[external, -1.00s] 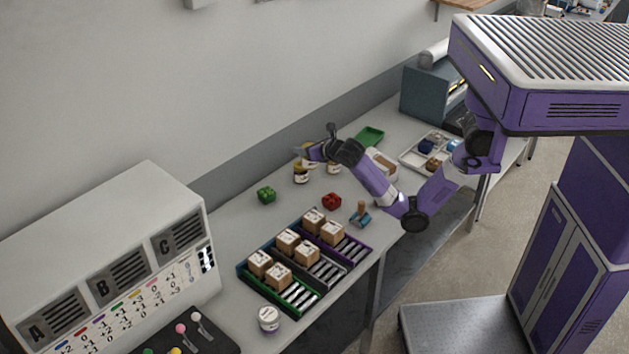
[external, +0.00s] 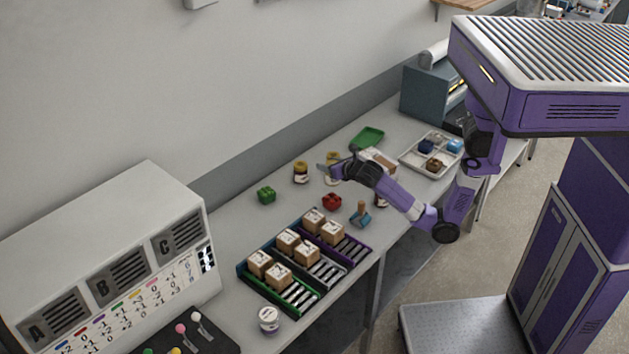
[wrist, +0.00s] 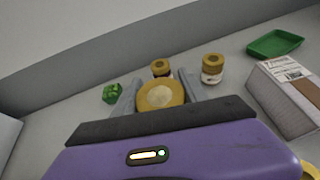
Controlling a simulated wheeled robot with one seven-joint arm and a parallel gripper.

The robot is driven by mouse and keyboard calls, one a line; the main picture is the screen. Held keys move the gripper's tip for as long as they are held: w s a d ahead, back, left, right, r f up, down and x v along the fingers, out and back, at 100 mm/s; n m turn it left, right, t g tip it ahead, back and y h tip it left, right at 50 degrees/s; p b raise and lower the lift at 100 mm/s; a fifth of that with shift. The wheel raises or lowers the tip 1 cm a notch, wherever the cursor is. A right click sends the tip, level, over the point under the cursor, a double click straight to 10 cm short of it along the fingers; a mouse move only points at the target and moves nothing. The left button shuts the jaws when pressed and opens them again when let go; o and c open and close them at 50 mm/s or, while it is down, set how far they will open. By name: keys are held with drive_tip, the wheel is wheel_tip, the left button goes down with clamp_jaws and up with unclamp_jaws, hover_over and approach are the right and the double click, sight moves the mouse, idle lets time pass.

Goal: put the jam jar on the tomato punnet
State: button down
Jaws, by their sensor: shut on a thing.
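My gripper (external: 327,172) is shut on a jar with a gold lid (wrist: 160,95), which sits between the two fingers in the wrist view. Its label is hidden there, so I cannot read which jar it is. In the external view the arm and gripper mostly cover it. The red punnet (external: 332,201), which looks like the tomato one, stands on the bench just nearer the camera than my gripper. It does not show in the wrist view. Two other gold-lidded jars stand beyond the gripper, one on the left (wrist: 160,68) and one on the right (wrist: 212,70).
A green punnet (external: 266,195) stands to the left. A cardboard box (wrist: 288,95) and a green tray (wrist: 275,44) lie to the right. A blue stamp-like tool with a wooden handle (external: 360,214) and racks of small boxes (external: 300,292) are nearer the camera.

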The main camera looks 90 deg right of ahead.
sight(328, 178)
drive_tip(key=shift+f, duration=3.4)
drive_tip(key=shift+f, duration=0.15)
drive_tip(key=c, duration=0.6)
unclamp_jaws()
drive_tip(key=v, duration=1.2)
drive_tip(key=shift+b, duration=0.35)
